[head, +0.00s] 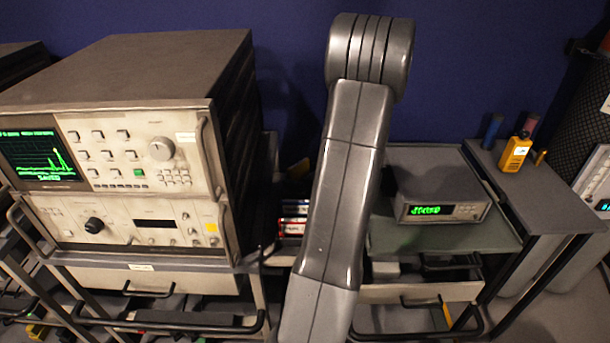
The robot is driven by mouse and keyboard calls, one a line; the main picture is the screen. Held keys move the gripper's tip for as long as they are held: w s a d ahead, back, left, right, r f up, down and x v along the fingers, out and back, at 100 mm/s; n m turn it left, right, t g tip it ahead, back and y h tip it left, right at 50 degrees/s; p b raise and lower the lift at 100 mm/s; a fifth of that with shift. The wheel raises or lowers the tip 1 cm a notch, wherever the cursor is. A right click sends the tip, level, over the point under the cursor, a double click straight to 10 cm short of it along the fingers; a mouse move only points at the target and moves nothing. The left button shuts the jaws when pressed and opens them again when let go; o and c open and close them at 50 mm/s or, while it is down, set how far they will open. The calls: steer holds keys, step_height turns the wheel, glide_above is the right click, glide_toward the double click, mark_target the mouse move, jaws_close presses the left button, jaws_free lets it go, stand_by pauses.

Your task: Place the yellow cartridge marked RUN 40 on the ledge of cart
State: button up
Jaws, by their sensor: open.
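A wheeled-looking cart frame (150,262) with dark handles carries the instruments at the left. A second cart (400,236) with a greenish top stands right of my arm. I cannot tell which part is the ledge. My arm rises through the middle of the picture; my gripper is not in view.
A large analyser (130,110) with a green screen stands on the left cart. A small grey meter (440,195) sits on the right cart. Several stacked boxes (293,220) show left of my arm, partly hidden. A blue cylinder (491,130) stands near the yellow object.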

steer(key=v, duration=1.2)
steer(key=x, duration=1.2)
steer(key=shift+w+a, duration=0.1)
steer(key=shift+a, duration=0.1)
steer(key=r, duration=0.5)
steer(key=shift+d+r+p, duration=0.1)
steer(key=shift+d+p, duration=0.1)
steer(key=shift+p, duration=0.2)
steer(key=shift+r, duration=0.1)
